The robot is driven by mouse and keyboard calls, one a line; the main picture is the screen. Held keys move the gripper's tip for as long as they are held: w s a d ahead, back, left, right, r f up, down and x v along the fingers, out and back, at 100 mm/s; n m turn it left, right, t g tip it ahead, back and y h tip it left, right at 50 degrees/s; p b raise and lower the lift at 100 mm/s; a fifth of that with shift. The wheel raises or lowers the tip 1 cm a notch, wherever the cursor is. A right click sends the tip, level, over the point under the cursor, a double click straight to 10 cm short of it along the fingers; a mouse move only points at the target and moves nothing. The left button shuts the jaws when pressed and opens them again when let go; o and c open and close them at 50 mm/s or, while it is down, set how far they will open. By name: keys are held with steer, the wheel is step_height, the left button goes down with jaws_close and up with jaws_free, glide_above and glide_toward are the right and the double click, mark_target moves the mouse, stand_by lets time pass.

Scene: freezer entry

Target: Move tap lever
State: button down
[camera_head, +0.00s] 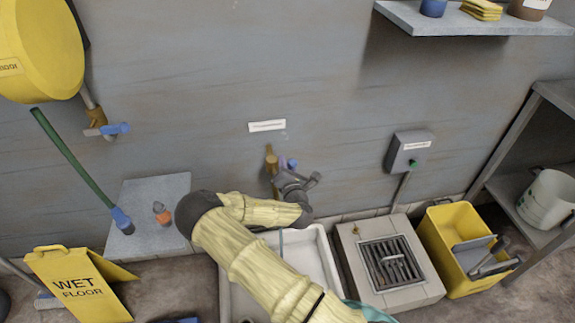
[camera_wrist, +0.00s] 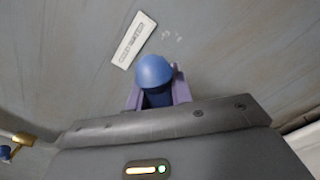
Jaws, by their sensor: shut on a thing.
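My gripper (camera_head: 288,174) is at the wall above the white sink, beside a brass tap (camera_head: 271,160). In the wrist view, a rounded blue tap lever (camera_wrist: 154,70) sits between the two purple fingers of my gripper (camera_wrist: 155,92), which are shut on it. Only a little blue of this lever shows in the head view, and my gripper hides most of the tap's front. A second tap, with a blue lever (camera_head: 116,129), is on the wall at the far left, apart from my gripper.
The white sink (camera_head: 326,262) lies under my arm. A floor grate (camera_head: 392,263) and a yellow mop bucket (camera_head: 450,222) stand to its right. A switch box (camera_head: 410,148) is on the wall. A yellow wet floor sign (camera_head: 78,285) stands at the lower left.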

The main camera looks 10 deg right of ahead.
steer(key=c, duration=1.2)
jaws_free()
steer(key=shift+c, duration=0.2)
steer(key=shift+s, duration=0.1)
steer(key=s, duration=1.7)
steer(key=shift+s, duration=0.15)
